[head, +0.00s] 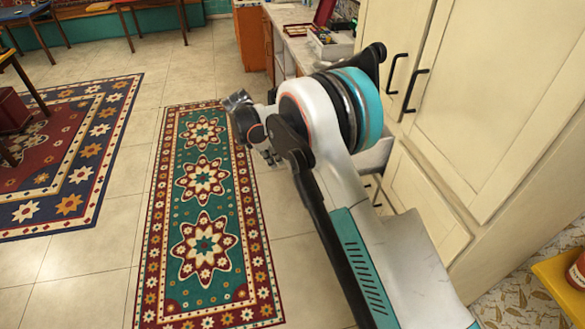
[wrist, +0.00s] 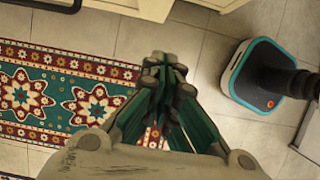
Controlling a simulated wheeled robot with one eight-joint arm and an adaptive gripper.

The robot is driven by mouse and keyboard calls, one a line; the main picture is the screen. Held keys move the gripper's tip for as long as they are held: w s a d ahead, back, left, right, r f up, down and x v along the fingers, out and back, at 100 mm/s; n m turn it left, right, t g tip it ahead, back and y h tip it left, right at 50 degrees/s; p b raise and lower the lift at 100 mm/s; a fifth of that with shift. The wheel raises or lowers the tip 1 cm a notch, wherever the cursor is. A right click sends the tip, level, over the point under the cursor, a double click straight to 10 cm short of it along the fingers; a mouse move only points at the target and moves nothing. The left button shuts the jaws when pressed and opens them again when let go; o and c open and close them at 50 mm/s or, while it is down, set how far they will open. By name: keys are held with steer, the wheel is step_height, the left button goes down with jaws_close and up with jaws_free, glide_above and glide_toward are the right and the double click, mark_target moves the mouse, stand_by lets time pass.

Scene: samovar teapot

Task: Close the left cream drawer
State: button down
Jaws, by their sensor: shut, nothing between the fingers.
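The left cream drawer (head: 376,156) is low in the cream cabinet in the head view. It stands out from the cabinet, and my arm hides much of it. A dark handle (head: 374,188) shows beside my arm. In the wrist view a cream drawer edge (wrist: 147,9) and a black handle (wrist: 52,4) show at the top. My gripper (wrist: 165,65) is shut and empty, above the tiled floor, with a visible gap in the picture between its fingertips and the cream edge. In the head view my arm mostly hides the gripper.
A right cream drawer front (head: 425,200) sits flush in the cabinet under tall doors (head: 500,90) with black handles. A patterned runner rug (head: 203,215) lies on the floor left of my arm. A counter (head: 290,20) with small items stands behind. Tiled floor is free around the rug.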

steer(key=w+d+f+b, duration=0.2)
steer(key=d+f+b, duration=0.1)
steer(key=d+f, duration=0.4)
steer(key=shift+f, duration=0.75)
steer(key=shift+w+d, duration=0.1)
steer(key=shift+d, duration=0.1)
steer(key=w+d+b, duration=0.1)
steer(key=w+d, duration=0.3)
steer(key=d, duration=0.9)
steer(key=w+d, duration=0.3)
steer(key=d, duration=1)
steer(key=shift+w+d+b, duration=0.35)
steer(key=shift+d+b, duration=0.05)
